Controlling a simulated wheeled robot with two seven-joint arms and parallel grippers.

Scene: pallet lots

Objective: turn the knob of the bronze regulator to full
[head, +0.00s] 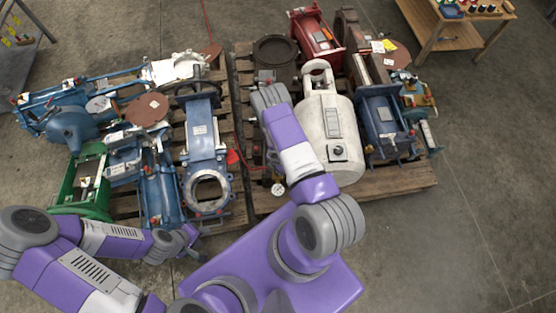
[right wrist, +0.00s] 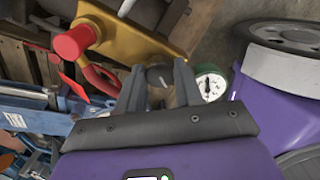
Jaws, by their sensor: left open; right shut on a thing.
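In the right wrist view my right gripper (right wrist: 159,68) has its two dark fingers on either side of a dark grey knob (right wrist: 159,77) and is shut on it. A white-faced gauge (right wrist: 209,86) sits just right of the fingers; it also shows in the head view (head: 278,190). A golden bronze body (right wrist: 143,37) lies behind the knob; how they join is hidden by the fingers. In the head view my right arm hides the right gripper and most of the regulator. My left gripper (head: 188,240) is open and empty, low at the left pallet's front.
A red cap (right wrist: 75,42) and a red curved handle (right wrist: 100,78) are left of the fingers. A white tank (head: 328,125) and a blue valve (head: 382,125) stand right of my right arm. Blue and green valves crowd the left pallet.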

